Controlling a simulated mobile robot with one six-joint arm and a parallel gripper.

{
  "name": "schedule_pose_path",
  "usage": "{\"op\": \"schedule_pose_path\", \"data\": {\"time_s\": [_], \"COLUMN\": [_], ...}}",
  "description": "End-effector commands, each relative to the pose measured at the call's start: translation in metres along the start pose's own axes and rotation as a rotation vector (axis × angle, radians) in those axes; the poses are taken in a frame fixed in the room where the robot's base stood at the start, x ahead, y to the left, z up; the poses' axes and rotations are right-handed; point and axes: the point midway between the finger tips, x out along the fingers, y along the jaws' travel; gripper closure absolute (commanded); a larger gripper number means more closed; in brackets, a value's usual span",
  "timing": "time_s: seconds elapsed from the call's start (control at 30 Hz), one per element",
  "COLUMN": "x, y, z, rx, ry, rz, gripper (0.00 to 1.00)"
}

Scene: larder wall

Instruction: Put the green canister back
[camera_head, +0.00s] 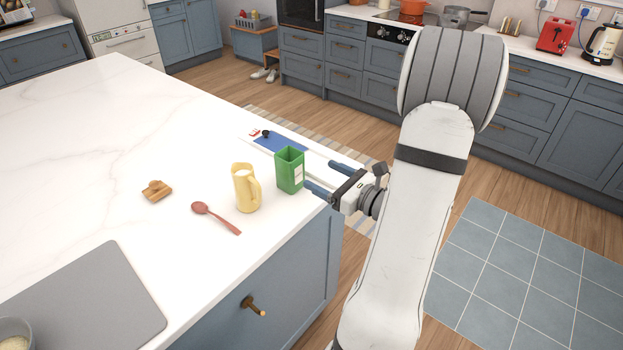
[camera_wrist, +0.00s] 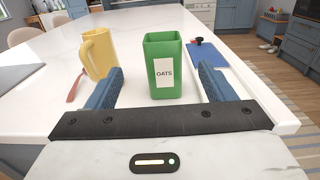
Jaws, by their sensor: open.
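The green canister (camera_head: 290,170) stands upright near the corner of the white island top, its top open. In the wrist view the green canister (camera_wrist: 164,66) shows a white label reading OATS. My gripper (camera_head: 325,177) is open at the counter's right edge, level with the canister. In the wrist view my gripper's two blue fingers (camera_wrist: 160,88) point toward the canister, one to each side of it. The fingers do not appear to touch it. The canister's far side is hidden.
A yellow jug (camera_head: 245,188) stands close beside the canister. A red spoon (camera_head: 216,217), a small wooden item (camera_head: 156,191) and a grey mat (camera_head: 85,303) lie further left. A blue board (camera_head: 279,140) with small items lies behind. The counter's left middle is clear.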

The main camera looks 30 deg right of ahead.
Motion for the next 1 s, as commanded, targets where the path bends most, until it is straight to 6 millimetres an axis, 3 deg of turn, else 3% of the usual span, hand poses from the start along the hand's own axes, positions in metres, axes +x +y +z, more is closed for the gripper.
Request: {"op": "schedule_pose_path", "data": {"time_s": [0.07,0.13,0.27,0.3,0.4,0.5,0.6,0.7,0.83,1.0], "x": [0.006,0.017,0.029,0.026,0.008,-0.018,-0.043,-0.060,-0.068,-0.068], "y": [0.017,0.047,0.133,0.160,0.215,0.249,0.262,0.259,0.249,0.240], "z": [0.005,0.011,0.021,0.021,0.019,0.014,0.013,0.018,0.032,0.047], "rx": [-0.035,-0.100,-0.326,-0.418,-0.674,-0.967,-1.294,-1.626,-1.987,-2.241], "ry": [0.017,0.053,0.157,0.192,0.270,0.332,0.374,0.396,0.402,0.401], "rz": [0.065,0.185,0.533,0.653,0.938,1.200,1.424,1.595,1.721,1.779], "gripper": [0.24,0.24,0.24,0.24,0.24,0.24,0.24,0.24,0.24,0.24]}}
